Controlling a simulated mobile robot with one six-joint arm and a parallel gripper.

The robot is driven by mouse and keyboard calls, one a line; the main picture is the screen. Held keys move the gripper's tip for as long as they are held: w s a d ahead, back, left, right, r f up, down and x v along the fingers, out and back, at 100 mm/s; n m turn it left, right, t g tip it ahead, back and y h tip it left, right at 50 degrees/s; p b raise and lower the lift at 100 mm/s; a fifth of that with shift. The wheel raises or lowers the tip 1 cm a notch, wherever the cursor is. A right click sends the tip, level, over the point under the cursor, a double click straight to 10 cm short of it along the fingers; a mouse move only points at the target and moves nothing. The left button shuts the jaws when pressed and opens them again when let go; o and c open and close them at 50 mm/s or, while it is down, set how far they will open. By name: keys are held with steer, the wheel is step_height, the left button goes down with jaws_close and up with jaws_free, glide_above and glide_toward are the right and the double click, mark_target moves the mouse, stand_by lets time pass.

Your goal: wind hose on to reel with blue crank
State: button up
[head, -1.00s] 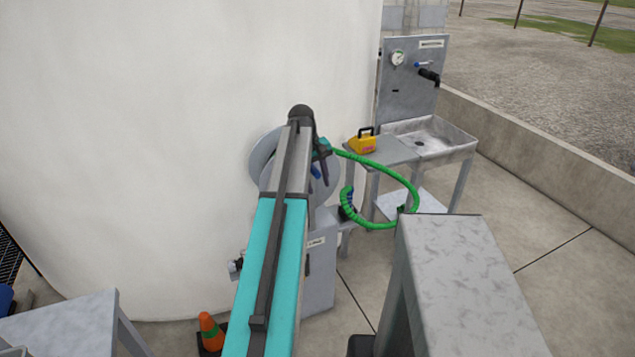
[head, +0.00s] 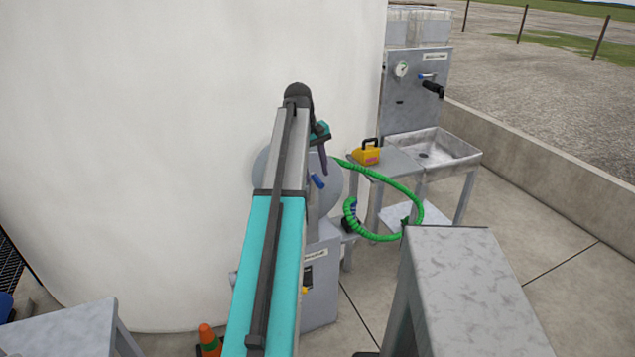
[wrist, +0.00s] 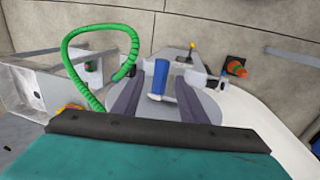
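The grey reel (head: 333,193) stands against the white tank, mostly behind my arm in the head view. Its blue crank handle (head: 318,181) sticks out in front of the disc. The green hose (head: 419,205) loops from the reel out to the right and back to a low fitting. My gripper (head: 324,172) is just above the crank handle and seems apart from it. In the wrist view my gripper (wrist: 161,68) is open, and the blue handle (wrist: 161,76) shows between its two fingers, touching neither. The hose (wrist: 66,55) hangs to the left there.
A yellow case (head: 368,153) stands on the side shelf beside the metal sink (head: 440,150). A grey bench (head: 460,260) is at front right, another table (head: 70,325) at front left. An orange cone (head: 208,337) stands low left of my arm.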

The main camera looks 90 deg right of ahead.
steer(key=shift+v, duration=2.3)
